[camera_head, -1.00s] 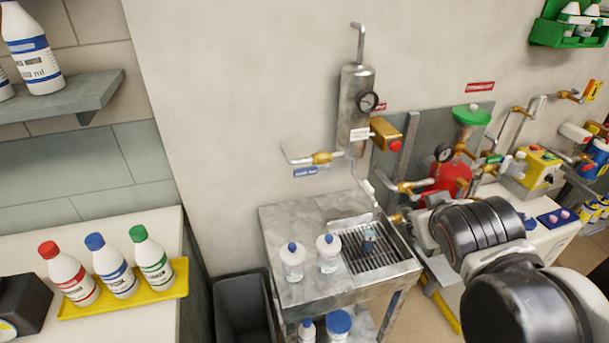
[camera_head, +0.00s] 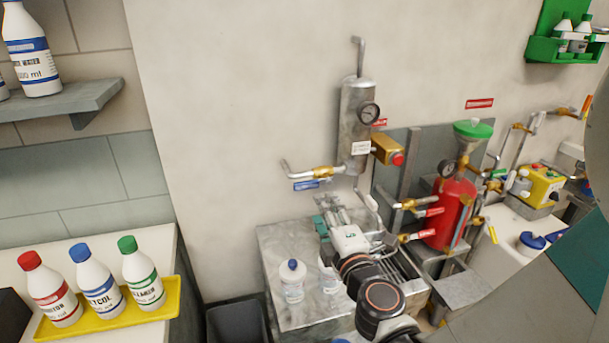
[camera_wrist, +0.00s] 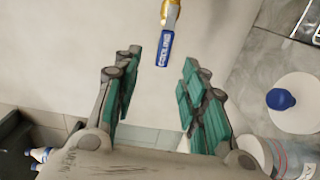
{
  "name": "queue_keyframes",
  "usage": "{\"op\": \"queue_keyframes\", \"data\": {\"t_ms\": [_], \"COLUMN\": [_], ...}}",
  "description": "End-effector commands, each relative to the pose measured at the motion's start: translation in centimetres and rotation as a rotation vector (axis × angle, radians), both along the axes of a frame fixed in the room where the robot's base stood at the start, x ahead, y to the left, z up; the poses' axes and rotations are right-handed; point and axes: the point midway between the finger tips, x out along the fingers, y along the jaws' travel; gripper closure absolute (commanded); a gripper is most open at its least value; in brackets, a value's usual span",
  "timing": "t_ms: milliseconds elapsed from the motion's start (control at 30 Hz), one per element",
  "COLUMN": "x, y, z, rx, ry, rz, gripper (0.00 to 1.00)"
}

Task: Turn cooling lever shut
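The cooling lever (camera_wrist: 166,48) is a blue handle with white lettering on a brass valve (camera_wrist: 172,12) at the top of the wrist view. In the head view the blue lever (camera_head: 306,185) is small, below the brass valve on the wall pipe. My gripper (camera_wrist: 160,78) is open, with green-padded fingers and nothing between them. The lever lines up with the gap, beyond the fingertips, and I see no contact. In the head view my gripper (camera_head: 329,221) is over the steel table, below and right of the lever.
Two white bottles stand on the steel table; one (camera_head: 292,281) is clear, the other (camera_head: 329,280) partly hidden by my arm. A steel cylinder with a gauge (camera_head: 369,113) hangs above. Red levers (camera_head: 428,212) and a red tank (camera_head: 452,208) are to the right.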

Motion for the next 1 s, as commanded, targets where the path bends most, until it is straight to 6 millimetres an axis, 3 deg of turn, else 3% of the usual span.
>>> {"op": "queue_keyframes", "data": {"t_ms": [167, 333, 667, 1000], "x": [-1.8, -0.9, 3.6, 9.4], "y": [1.6, 1.9, 3.2, 4.8], "z": [-0.9, -0.8, -0.7, -1.1], "rx": [-0.034, -0.038, -0.036, -0.036], "ry": [-0.009, -0.011, -0.010, -0.010], "rz": [0.023, 0.023, 0.022, 0.022], "gripper": [0.61, 0.61, 0.61, 0.61]}}
